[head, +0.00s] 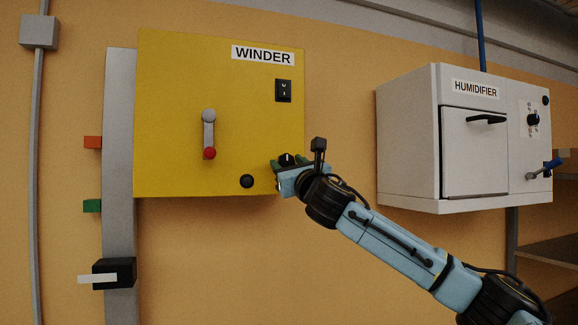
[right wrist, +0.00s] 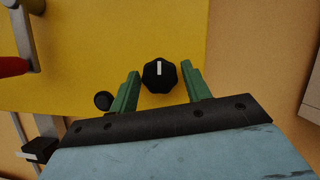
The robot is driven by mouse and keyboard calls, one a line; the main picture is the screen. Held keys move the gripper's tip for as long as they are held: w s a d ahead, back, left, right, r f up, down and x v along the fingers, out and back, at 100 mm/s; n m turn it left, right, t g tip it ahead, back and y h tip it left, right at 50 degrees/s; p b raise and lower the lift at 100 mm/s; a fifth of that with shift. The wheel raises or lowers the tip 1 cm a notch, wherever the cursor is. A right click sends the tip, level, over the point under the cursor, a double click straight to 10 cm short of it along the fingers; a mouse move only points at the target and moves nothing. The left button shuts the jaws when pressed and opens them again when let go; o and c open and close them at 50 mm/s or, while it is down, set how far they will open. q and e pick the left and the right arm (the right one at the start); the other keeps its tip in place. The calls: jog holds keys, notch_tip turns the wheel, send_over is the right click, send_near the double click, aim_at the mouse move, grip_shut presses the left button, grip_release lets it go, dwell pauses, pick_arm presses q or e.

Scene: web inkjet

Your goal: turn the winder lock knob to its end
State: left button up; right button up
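The winder lock knob appears to be the black faceted knob (right wrist: 160,76) with a white pointer mark, on the yellow winder panel. In the right wrist view its mark points nearly straight up. In the head view the knob (head: 287,158) sits at the lower right corner of the winder box (head: 165,120), partly hidden by my right gripper. My right gripper (right wrist: 163,84) is open, its green fingers on either side of the knob with visible gaps. The right gripper (head: 287,166) reaches it from the lower right. My left gripper is not in view.
A round black button (head: 247,181) is left of the knob. A grey crank with a red handle (head: 209,154) and a black switch (head: 283,90) are on the same panel. The white humidifier (head: 408,140) hangs to the right. Bare wall lies between the boxes.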

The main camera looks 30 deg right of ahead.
jog(key=shift+o, duration=0.9)
jog(key=shift+s, duration=0.1)
jog(key=shift+s+a+f, duration=0.1)
jog(key=shift+s+f, duration=0.15)
jog(key=shift+s, duration=0.05)
jog(key=b+v, duration=0.4)
jog(key=v, duration=0.8)
jog(key=shift+s+b, duration=0.3)
